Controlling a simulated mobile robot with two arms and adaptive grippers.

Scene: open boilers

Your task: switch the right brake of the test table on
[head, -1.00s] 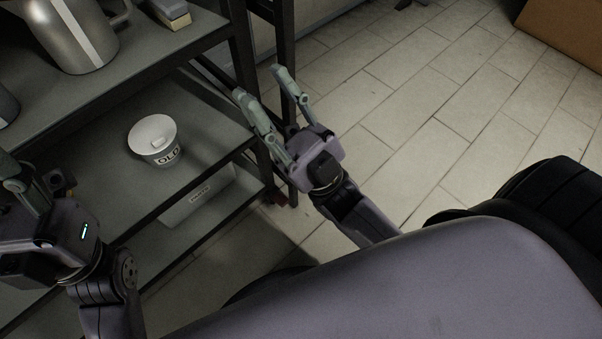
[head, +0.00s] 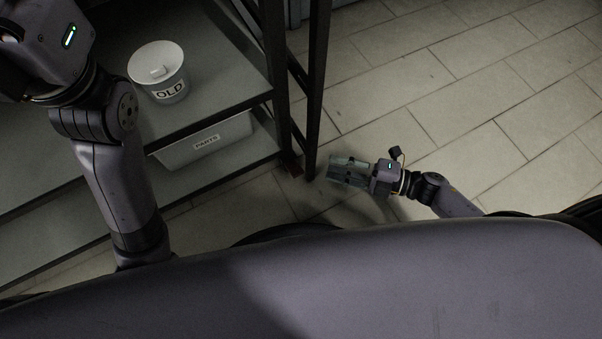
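The test table appears to be the dark metal frame with grey shelves (head: 225,75) on the left in the head view. The finger gap is unclear, and I see no contact with the red part. My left gripper's body shows at the upper left; its fingertips are out of frame.
A pale bin marked PARTS (head: 205,140) sits on the shelf below. The tiled floor (head: 470,90) to the right is clear.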

